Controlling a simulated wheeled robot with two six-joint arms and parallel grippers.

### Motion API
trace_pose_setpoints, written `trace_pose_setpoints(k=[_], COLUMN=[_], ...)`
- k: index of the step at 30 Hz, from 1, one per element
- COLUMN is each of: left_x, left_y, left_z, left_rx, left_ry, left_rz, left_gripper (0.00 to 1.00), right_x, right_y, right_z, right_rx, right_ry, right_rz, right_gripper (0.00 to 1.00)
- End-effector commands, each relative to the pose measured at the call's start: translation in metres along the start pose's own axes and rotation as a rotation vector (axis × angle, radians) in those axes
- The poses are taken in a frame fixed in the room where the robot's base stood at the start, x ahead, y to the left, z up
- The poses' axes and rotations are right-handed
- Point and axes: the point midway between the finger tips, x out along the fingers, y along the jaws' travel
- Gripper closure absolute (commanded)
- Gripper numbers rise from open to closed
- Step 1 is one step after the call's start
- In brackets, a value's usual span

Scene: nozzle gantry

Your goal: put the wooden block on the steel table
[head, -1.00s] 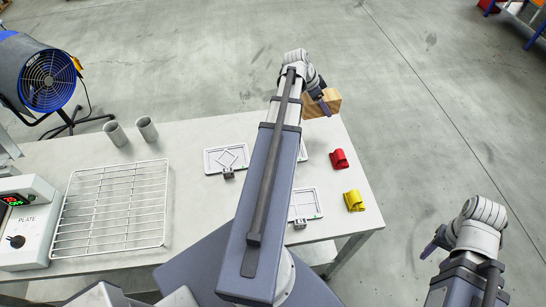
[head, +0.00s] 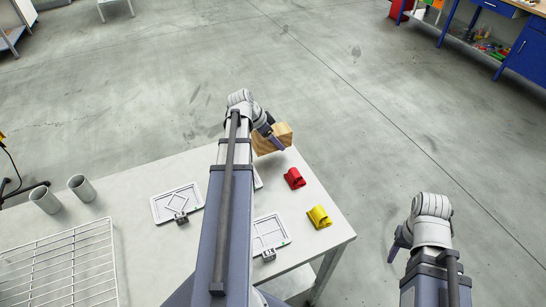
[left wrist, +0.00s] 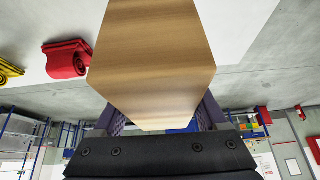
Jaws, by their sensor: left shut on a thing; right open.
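My left gripper (head: 272,137) is shut on the wooden block (head: 284,133), at the far right corner of the pale grey table (head: 150,240), which I take for the steel table. The block also fills the middle of the left wrist view (left wrist: 155,60), between the two dark fingers. I cannot tell whether the block touches the table or hangs at its edge. My right gripper (head: 395,247) is open and empty, to the right of the table over the floor. My left arm hides part of the tabletop.
Two framed plates (head: 177,204) (head: 270,236), two grey cups (head: 81,188) (head: 45,200) and a wire rack (head: 60,265) also stand there. Blue workbenches (head: 515,45) are far off.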

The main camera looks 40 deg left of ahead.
Motion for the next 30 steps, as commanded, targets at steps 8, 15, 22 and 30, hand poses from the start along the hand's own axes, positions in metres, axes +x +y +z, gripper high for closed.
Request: trace_pose_setpoints(k=[8, 15, 22, 30], left_x=[0.008, 0.032, 0.038, 0.041], left_y=[0.0, 0.0, 0.0, 0.0], left_z=[0.005, 0.018, 0.022, 0.024], left_rx=[0.0, 0.0, 0.0, 0.0], left_ry=[0.001, 0.001, 0.001, 0.001], left_rz=[0.0, 0.0, 0.0, 0.0], left_gripper=[1.0, 1.0, 1.0, 1.0], right_x=[0.009, 0.037, 0.044, 0.047], right_y=[-0.001, -0.004, -0.004, -0.004], right_z=[-0.001, -0.002, -0.003, -0.003], right_rx=[0.0, 0.0, 0.0, 0.0], right_ry=[0.0, 0.0, 0.0, 0.0], right_rz=[0.0, 0.0, 0.0, 0.0], right_gripper=[0.5, 0.5, 0.5, 0.5])
